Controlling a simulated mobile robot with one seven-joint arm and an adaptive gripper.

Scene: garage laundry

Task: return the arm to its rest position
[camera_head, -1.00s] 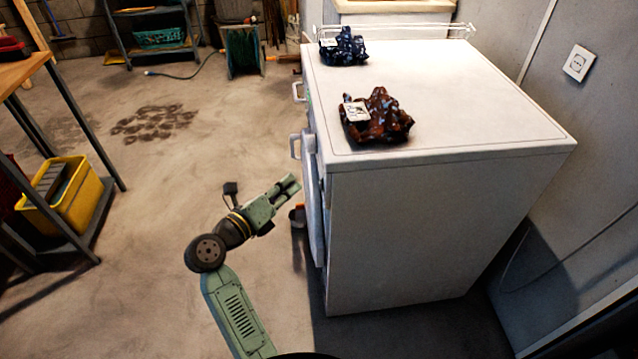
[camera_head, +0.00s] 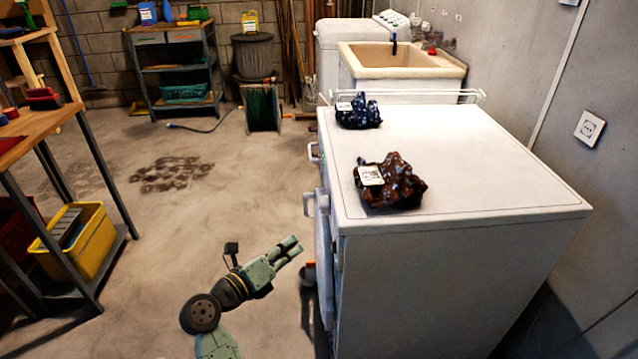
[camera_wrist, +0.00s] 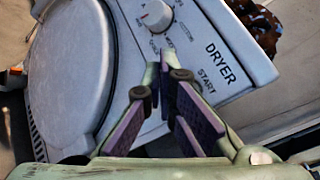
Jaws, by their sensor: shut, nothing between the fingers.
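My green arm (camera_head: 240,287) is bent low over the floor, left of the white machine. My gripper (camera_head: 291,244) points up and to the right, towards the machine's front, and holds nothing. In the wrist view my gripper (camera_wrist: 166,78) has its tips close together, with purple pads on the fingers. Behind them is the machine's front panel (camera_wrist: 225,85), marked DRYER and START, with a round knob (camera_wrist: 156,16) and a round door (camera_wrist: 68,75). I cannot tell the exact gap between my fingers and the panel.
On the dryer top (camera_head: 480,180) lie a brown lumpy bundle (camera_head: 401,185) and a dark blue one (camera_head: 362,113), each with a white tag. A workbench (camera_head: 48,132) and yellow bin (camera_head: 88,240) stand left. The floor (camera_head: 215,215) between is open.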

